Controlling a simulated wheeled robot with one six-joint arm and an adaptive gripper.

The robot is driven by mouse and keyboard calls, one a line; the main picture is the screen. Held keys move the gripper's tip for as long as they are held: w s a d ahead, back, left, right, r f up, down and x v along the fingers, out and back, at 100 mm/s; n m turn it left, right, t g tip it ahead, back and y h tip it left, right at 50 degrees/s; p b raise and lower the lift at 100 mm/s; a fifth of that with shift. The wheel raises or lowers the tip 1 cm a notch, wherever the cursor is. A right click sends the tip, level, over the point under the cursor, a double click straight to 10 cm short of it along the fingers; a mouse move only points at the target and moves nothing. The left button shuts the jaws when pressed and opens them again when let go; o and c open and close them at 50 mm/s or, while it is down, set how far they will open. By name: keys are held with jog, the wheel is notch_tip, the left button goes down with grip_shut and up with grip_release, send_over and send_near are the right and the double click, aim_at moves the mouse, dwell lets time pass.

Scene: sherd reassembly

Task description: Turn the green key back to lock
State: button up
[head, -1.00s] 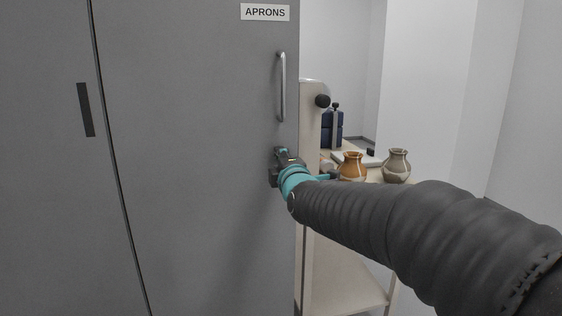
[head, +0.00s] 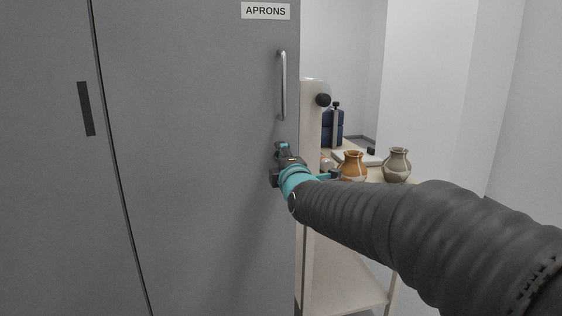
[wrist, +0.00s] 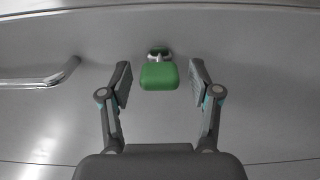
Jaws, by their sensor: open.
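The green key (wrist: 159,76) sits in a silver lock (wrist: 159,53) on the grey cabinet door (head: 190,150) in the wrist view. My gripper (wrist: 160,82) is open, with one finger on each side of the key's green head and a gap on both sides. In the head view my gripper (head: 283,160) is at the door's right edge, below the metal handle (head: 283,86). The key is hidden or too small to tell there. The handle also shows at the left of the wrist view (wrist: 40,80).
An "APRONS" label (head: 265,11) is at the door's top. Right of the cabinet, a pale shelf unit (head: 345,270) bears an orange-brown vase (head: 352,166) and a grey vase (head: 397,165), close behind my arm. A dark blue object (head: 332,128) stands farther back.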

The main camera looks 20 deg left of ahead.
jog(key=v, duration=1.1)
jog(key=shift+s, duration=0.3)
jog(key=shift+d, duration=0.1)
jog(key=s+d+f+m+g+h, duration=0.2)
jog(key=s+f+m+g, duration=0.25)
jog(key=f, duration=0.35)
jog(key=s+d+f+m+g+h, duration=0.1)
jog(key=s+d+f+m+g, duration=0.2)
jog(key=f+m, duration=0.35)
jog(key=s+d+f+m+g+h, duration=0.1)
jog(key=s+d+m, duration=0.5)
jog(key=d, duration=0.6)
jog(key=s+d+f+m+g+h, duration=0.1)
jog(key=s+d+f+m+h, duration=0.3)
jog(key=s+d+m, duration=0.3)
jog(key=shift+s+d+f+h, duration=0.25)
jog(key=shift+s+d+h, duration=0.25)
jog(key=shift+s+d, duration=2)
jog(key=shift+w+d+g, duration=0.25)
jog(key=shift+w+d, duration=0.35)
jog(key=shift+w, duration=0.05)
